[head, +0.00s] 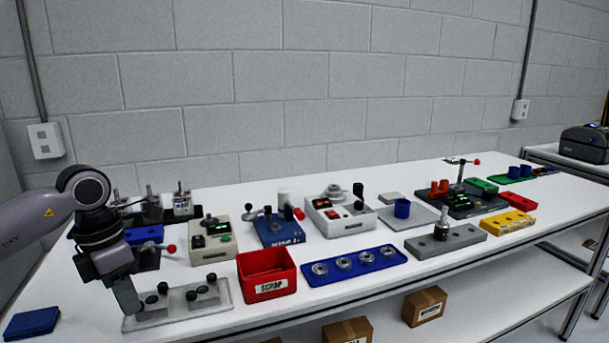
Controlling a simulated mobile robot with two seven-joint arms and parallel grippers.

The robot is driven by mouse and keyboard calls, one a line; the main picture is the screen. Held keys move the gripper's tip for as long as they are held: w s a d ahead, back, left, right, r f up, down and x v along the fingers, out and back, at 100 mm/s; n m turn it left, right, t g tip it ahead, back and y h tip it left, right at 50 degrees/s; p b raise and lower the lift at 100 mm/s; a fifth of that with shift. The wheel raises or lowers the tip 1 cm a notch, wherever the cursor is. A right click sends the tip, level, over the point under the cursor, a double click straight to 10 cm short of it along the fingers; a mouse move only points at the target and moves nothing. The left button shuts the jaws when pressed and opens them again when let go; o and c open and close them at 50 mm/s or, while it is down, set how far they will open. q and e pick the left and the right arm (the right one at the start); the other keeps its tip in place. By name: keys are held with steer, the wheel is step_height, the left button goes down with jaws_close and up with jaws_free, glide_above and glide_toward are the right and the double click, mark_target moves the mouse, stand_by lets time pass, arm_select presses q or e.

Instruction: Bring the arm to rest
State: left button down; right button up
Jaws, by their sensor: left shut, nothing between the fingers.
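My left arm comes in from the left. My left gripper (127,297) points down at the near left of the white table, with its fingers together and nothing seen between them. The fingertips are at the left end of a clear fixture plate (215,313) with several black knobs; I cannot tell whether they touch it. My right gripper is not in view.
A red scrap bin (267,274) and a blue tray (353,264) with several metal rings stand right of the fixture. Behind them are a beige device (210,240) and a blue press (280,230). A dark blue pad (32,323) lies at the near left corner.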

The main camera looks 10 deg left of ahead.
arm_select(q)
steer(key=s+d+f+n+t+h, duration=0.1)
steer(key=d+f+n+t+h, duration=0.3)
steer(key=d+h, duration=0.75)
steer(key=s+d+r+n+t+h, duration=0.15)
steer(key=d+n+h, duration=0.55)
steer(key=d, duration=1)
steer(key=a+f+n+t+y, duration=0.4)
steer(key=f+n+t+y, duration=0.15)
steer(key=n, duration=0.45)
steer(key=a+f+n+t+y, duration=0.45)
steer(key=f+n+y, duration=0.2)
steer(key=n, duration=0.45)
steer(key=s+a+f+n+g+y, duration=0.2)
steer(key=s+f+n, duration=0.2)
steer(key=s+f, duration=0.2)
steer(key=s+a+f+n+g+y, duration=0.3)
steer(key=s+f, duration=0.3)
steer(key=f, duration=0.4)
steer(key=shift+s+a+n+y, duration=0.25)
steer(key=shift+s+n+y, duration=0.1)
steer(key=shift+n, duration=0.35)
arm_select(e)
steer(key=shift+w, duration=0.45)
arm_select(q)
steer(key=shift+w, duration=0.1)
